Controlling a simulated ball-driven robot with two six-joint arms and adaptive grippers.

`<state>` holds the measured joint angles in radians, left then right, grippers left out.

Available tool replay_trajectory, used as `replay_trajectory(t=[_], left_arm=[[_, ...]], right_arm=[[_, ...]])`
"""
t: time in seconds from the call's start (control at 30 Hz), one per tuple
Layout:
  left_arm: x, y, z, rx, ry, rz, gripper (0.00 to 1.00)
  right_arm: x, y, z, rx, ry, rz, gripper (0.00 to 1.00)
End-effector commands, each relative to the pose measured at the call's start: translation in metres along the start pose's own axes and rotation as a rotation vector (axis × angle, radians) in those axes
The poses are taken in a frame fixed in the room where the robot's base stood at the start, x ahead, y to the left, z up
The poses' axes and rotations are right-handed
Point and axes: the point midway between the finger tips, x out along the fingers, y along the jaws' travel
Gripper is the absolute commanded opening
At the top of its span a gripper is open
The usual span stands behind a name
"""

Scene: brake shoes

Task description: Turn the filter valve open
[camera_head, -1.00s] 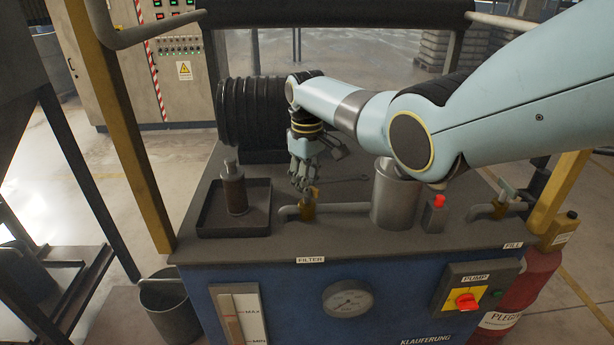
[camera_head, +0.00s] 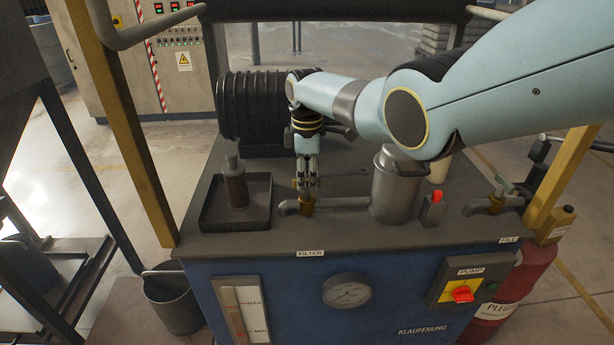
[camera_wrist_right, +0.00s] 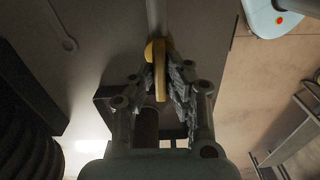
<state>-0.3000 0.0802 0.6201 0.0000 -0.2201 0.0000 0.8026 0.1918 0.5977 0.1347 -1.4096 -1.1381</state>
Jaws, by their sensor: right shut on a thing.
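The filter valve (camera_head: 307,206) is a small brass fitting on a grey pipe, behind the FILTER label (camera_head: 310,253) on the dark machine top. My right gripper (camera_head: 307,187) points down onto it from above and is shut on its handle. In the right wrist view the yellow-brass valve (camera_wrist_right: 159,56) lies between the two fingers of the gripper (camera_wrist_right: 161,80). My left gripper is not in view.
A metal canister (camera_head: 395,190), a red button (camera_head: 436,195) and the fill valve (camera_head: 494,203) stand to the right. A ribbed black hose (camera_head: 250,105) lies behind.

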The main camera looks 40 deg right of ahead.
Motion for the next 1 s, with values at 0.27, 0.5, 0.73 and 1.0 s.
replay_trajectory(t=[0.27,0.5,0.73,1.0], left_arm=[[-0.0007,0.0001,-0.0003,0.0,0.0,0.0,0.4],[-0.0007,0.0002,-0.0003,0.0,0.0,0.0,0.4],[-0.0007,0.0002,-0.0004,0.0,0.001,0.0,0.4],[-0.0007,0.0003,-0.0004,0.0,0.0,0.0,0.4]], right_arm=[[0.0014,-0.0012,0.0002,-0.055,-0.001,-0.003,0.0],[0.0014,-0.0012,0.0002,-0.061,-0.001,-0.003,0.0],[0.0014,-0.0012,0.0002,-0.06,-0.001,-0.003,0.2],[0.0006,-0.0005,0.0,-0.059,0.0,-0.001,0.35]])
